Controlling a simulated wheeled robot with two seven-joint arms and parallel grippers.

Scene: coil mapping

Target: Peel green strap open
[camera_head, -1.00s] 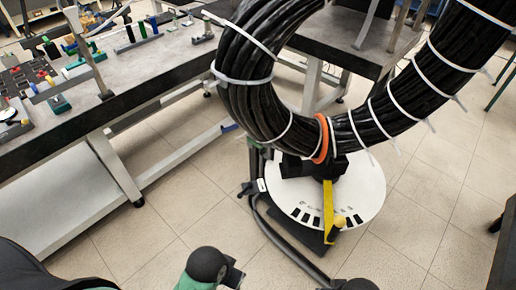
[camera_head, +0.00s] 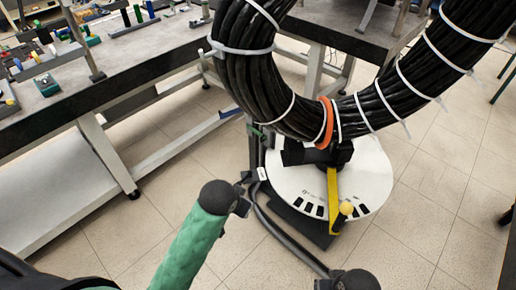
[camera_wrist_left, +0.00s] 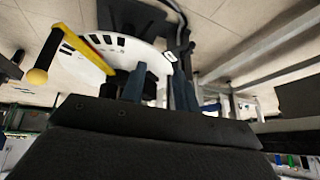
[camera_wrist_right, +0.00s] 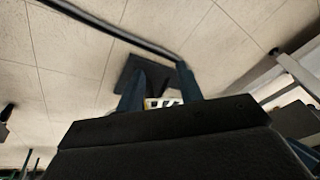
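A thick black cable coil (camera_head: 262,85) hangs over a round white disc (camera_head: 350,205), bound with white ties and one orange band (camera_head: 327,120). A small green strip (camera_head: 257,131), perhaps the green strap, shows at the coil's lower left beside the stand; its ends are hidden. My left gripper (camera_head: 243,198) is below it, apart from the coil. In the left wrist view its fingers (camera_wrist_left: 159,82) are spread, with no held object visible. My right gripper (camera_head: 325,284) is low at the bottom edge; in the right wrist view its fingers (camera_wrist_right: 159,88) are spread and look empty.
A yellow crank with a ball knob (camera_head: 346,208) sticks out over the disc. A black hose (camera_head: 285,243) runs down beside the stand. A workbench with tools (camera_head: 120,62) stands at the left, another table (camera_head: 350,30) behind the coil. Tiled floor is open between.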

